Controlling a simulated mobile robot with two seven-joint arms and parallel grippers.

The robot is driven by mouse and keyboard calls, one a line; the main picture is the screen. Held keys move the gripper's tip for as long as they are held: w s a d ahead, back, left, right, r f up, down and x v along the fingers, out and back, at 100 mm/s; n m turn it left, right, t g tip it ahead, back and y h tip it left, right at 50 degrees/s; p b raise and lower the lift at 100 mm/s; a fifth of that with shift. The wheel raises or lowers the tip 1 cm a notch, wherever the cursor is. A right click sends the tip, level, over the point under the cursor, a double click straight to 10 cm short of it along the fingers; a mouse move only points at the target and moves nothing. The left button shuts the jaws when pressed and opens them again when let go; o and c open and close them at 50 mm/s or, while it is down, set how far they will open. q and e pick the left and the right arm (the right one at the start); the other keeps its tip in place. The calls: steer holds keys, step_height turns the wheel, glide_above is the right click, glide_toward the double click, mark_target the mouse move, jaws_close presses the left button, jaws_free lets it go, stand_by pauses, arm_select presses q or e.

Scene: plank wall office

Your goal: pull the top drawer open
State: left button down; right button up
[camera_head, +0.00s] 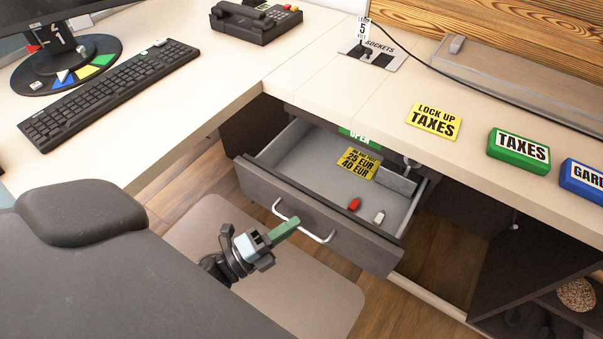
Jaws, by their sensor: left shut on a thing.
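The top drawer (320,217) under the desk is pulled out, and its grey inside shows. Its dark front has a pale metal bar handle (326,240). My left gripper (290,224), with greenish fingers, is shut on the handle near its middle, in front of the drawer face. The fingers hide part of the bar. A yellow price sign (359,163), a small red item (354,205) and a small white item (379,217) lie in the drawer. My right gripper is not in view.
The desk top (300,80) holds a keyboard (110,95), a phone (255,20), a yellow sign (434,120), a green box (518,152) and a blue box (585,180). An open dark compartment lies right of the drawer. A grey mat (290,285) lies on the floor below.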

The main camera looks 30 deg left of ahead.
arm_select(q)
steer(key=shift+s, duration=1.05)
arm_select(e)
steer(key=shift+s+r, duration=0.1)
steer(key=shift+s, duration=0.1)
arm_select(q)
steer(key=c, duration=1.5)
jaws_free()
steer(key=shift+v, duration=3.9)
